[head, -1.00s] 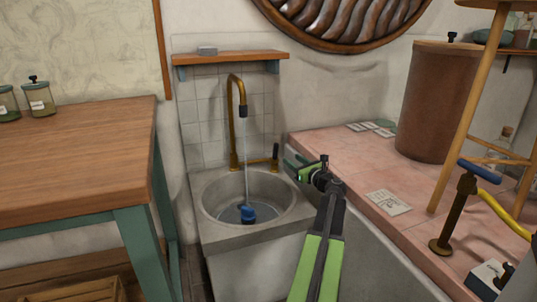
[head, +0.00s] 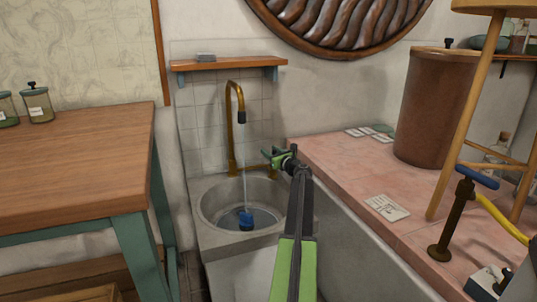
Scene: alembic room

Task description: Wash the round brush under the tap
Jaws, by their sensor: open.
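The round brush, a small blue thing (head: 246,219), sits in the round basin of the stone sink (head: 213,240). The brass tap (head: 231,130) arches over the basin, and a thin stream of water falls from its dark spout onto or right beside the brush. My gripper (head: 277,158) is open and seems empty. It is at the right of the tap, level with the basin's back rim, in front of the tap's side lever. It hides most of that lever, and I cannot tell whether they touch.
A wooden table (head: 80,170) stands left of the sink. A pink tiled counter (head: 345,170) is at the right, with cards, a large brown cylinder (head: 430,105) and a blue-handled valve (head: 465,205). A small shelf (head: 228,64) hangs above the tap.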

